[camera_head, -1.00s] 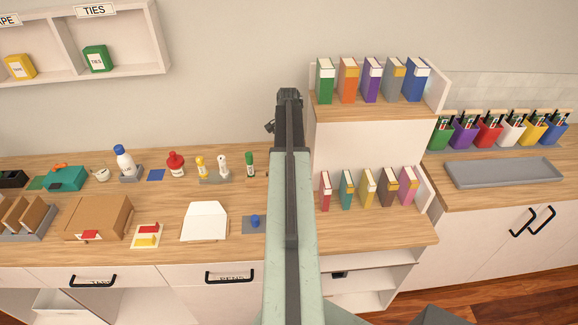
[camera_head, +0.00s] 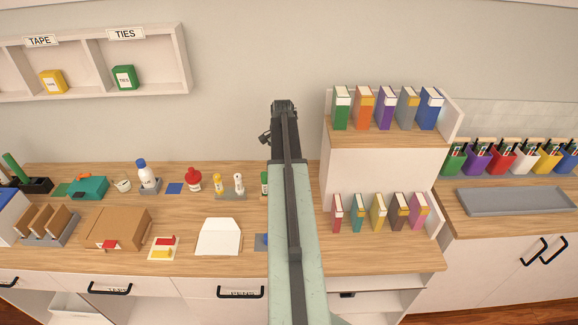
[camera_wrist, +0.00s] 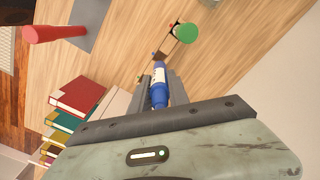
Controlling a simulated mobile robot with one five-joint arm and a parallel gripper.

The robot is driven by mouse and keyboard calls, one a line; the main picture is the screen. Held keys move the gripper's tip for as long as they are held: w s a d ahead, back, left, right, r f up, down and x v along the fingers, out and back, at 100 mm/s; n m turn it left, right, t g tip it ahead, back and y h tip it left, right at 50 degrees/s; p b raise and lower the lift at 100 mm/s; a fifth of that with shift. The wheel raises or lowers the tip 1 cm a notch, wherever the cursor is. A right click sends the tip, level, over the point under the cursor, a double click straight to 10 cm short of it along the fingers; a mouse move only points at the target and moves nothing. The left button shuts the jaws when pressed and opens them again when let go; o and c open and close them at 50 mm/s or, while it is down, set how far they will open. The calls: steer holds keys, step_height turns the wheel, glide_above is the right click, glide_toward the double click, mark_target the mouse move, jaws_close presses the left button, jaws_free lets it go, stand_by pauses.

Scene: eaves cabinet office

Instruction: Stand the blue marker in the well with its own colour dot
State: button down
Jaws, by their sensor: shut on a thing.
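In the wrist view my gripper (camera_wrist: 163,78) is shut on the blue marker (camera_wrist: 159,94), a blue barrel with a white band, pointing away from the wrist. A green-topped marker (camera_wrist: 186,33) stands beyond it, up and right. In the head view my arm's end (camera_head: 284,106) is seen from behind, and the held marker is hidden. The green marker (camera_head: 265,183) is partly covered by my arm.
A red cylinder (camera_wrist: 55,33) and a grey pad (camera_wrist: 90,22) are at the wrist view's upper left, with several books (camera_wrist: 75,98) below.

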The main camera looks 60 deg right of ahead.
steer(key=shift+f, duration=0.1)
step_height(320, 180, down, 6)
steer(key=b, duration=0.5)
steer(key=shift+b, duration=0.4)
stand_by(1.1)
steer(key=shift+f+b, duration=0.3)
steer(key=shift+b, duration=0.2)
steer(key=shift+f+b, duration=1.95)
steer(key=shift+f, duration=0.05)
steer(key=c, duration=1.2)
jaws_free()
steer(key=shift+o, duration=0.2)
steer(key=shift+r, duration=0.1)
step_height(320, 180, up, 8)
steer(key=p, duration=0.7)
steer(key=shift+p, duration=0.4)
